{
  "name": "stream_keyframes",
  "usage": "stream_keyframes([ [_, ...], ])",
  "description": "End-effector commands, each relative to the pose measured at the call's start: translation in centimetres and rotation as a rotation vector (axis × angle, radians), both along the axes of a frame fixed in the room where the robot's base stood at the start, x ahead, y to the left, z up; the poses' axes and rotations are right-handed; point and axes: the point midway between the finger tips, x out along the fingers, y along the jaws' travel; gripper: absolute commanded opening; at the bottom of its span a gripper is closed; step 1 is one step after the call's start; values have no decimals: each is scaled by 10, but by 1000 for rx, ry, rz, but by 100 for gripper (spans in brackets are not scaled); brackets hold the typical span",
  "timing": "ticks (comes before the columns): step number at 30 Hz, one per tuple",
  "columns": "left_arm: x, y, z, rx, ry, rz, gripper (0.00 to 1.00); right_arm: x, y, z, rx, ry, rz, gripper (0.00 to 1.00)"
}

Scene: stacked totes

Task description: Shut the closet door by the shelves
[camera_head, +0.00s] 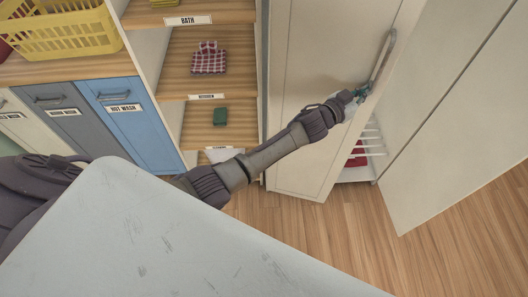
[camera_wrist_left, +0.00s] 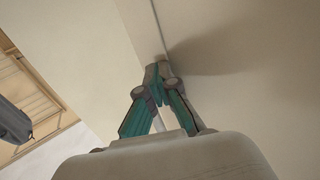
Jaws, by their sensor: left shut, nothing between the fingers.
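The closet's left door (camera_head: 312,60) stands ajar, with its upright bar handle (camera_head: 384,52) near its free edge. The right door (camera_head: 455,120) is swung wide open. Between them a gap shows a white rack (camera_head: 372,139) and red folded cloth (camera_head: 356,156) inside. My left gripper (camera_head: 356,94) is shut and empty, at the left door's free edge just below the handle. In the left wrist view its teal fingers (camera_wrist_left: 156,70) meet close to a pale panel (camera_wrist_left: 240,60) with a seam; whether they touch it I cannot tell. My right gripper is not in view.
Open shelves (camera_head: 207,97) with a checked cloth (camera_head: 208,59) and a green item (camera_head: 220,117) stand left of the closet. Blue and grey laundry bins (camera_head: 140,130) and a yellow basket (camera_head: 60,35) are further left. The wood floor (camera_head: 330,240) before the doors is clear.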

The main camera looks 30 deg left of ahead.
Motion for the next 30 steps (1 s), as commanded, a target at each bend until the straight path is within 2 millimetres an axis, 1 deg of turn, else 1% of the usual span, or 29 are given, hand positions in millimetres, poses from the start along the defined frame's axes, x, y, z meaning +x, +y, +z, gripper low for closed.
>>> stream_keyframes([
  [1,11,-3,-8,-13,1,37,0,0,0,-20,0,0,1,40],
  [3,25,-1,-9,-14,3,89,0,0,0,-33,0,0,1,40],
  [6,43,3,-8,-14,3,155,0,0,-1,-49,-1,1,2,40],
  [10,62,8,-6,-13,4,227,0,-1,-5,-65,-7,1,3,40],
  [12,72,15,-5,-2,-1,222,0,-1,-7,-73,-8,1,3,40],
  [16,84,20,-4,-2,-1,221,0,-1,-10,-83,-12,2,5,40],
  [21,93,24,-2,-2,0,220,0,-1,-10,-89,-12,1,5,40],
  [30,96,26,3,-4,-3,222,0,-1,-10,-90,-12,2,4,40],
])
